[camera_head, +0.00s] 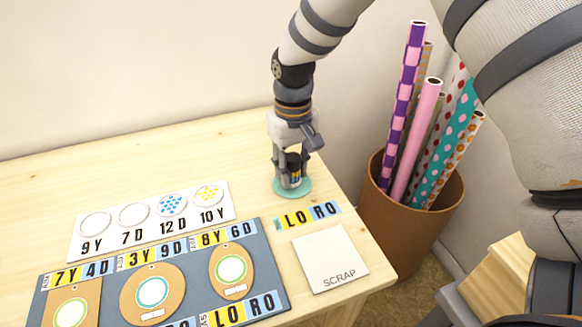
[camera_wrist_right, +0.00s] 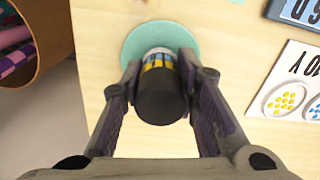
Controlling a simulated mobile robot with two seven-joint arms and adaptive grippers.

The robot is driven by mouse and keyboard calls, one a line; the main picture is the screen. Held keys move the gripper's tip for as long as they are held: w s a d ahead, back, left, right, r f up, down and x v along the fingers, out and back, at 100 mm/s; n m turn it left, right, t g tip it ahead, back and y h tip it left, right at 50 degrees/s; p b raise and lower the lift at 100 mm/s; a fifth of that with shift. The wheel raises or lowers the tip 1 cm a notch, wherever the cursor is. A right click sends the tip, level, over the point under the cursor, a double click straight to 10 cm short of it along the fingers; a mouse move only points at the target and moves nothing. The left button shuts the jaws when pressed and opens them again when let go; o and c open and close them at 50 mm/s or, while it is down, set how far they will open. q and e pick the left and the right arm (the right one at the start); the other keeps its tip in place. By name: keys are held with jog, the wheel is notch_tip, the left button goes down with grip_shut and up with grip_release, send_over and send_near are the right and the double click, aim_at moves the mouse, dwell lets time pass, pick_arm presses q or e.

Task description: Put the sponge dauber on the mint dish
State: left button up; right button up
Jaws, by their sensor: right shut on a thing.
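The mint dish (camera_head: 279,190) is a flat round green disc on the wooden table, near its right side in the head view. It also shows in the right wrist view (camera_wrist_right: 133,47). The sponge dauber (camera_head: 293,168) is a short cylinder with a dark top and a yellow and blue band. In the right wrist view the dauber (camera_wrist_right: 160,98) is between my right gripper's fingers, over the dish. My right gripper (camera_head: 292,177) is shut on the dauber, pointing down. I cannot tell whether the dauber's base touches the dish. My left gripper is not in view.
A white card with four circles (camera_head: 150,220) and a grey board with tags (camera_head: 190,270) lie at the left. A LO RO strip (camera_head: 308,215) and a SCRAP sheet (camera_head: 330,260) lie in front of the dish. A brown bin (camera_head: 415,225) with paper rolls stands right of the table.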

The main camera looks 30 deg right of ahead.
aim_at(293, 157)
jog(key=o, duration=1)
jog(key=shift+f, duration=0.1)
jog(key=shift+c, duration=0.2)
notch_tip(293, 157, up, 12)
jog(key=shift+r+p, duration=0.25)
jog(key=shift+p, duration=0.25)
jog(key=shift+f, duration=0.1)
